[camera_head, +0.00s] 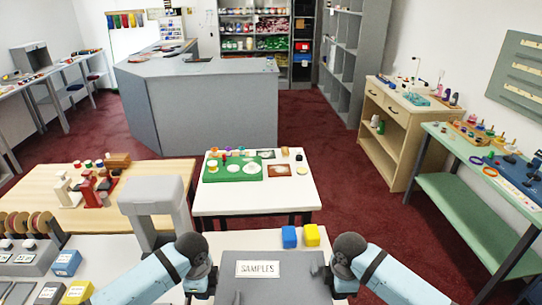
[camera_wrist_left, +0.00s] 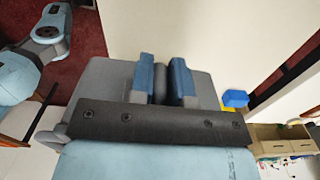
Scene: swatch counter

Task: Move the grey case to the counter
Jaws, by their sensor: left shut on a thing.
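The grey case (camera_head: 265,285), with a white label reading SAMPLES, is at the bottom middle of the head view, between my two arms. My left gripper (camera_head: 205,285) is at its left side and shut on it. In the left wrist view the blue fingers of the left gripper (camera_wrist_left: 163,80) have a dark grey part between them. My right gripper (camera_head: 338,285) is at the case's right side; its fingers are hidden, so its grip cannot be told. The grey counter (camera_head: 215,112) stands farther back, left of the middle, beyond a white table.
The white table (camera_head: 225,203) holds a green board and small items. A blue block (camera_head: 289,237) and a yellow block (camera_head: 311,235) show just beyond the case. A wooden table (camera_head: 140,220) stands left, a wooden cabinet (camera_head: 400,150) and green bench (camera_head: 450,190) right. Red carpet (camera_head: 345,170) is clear between.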

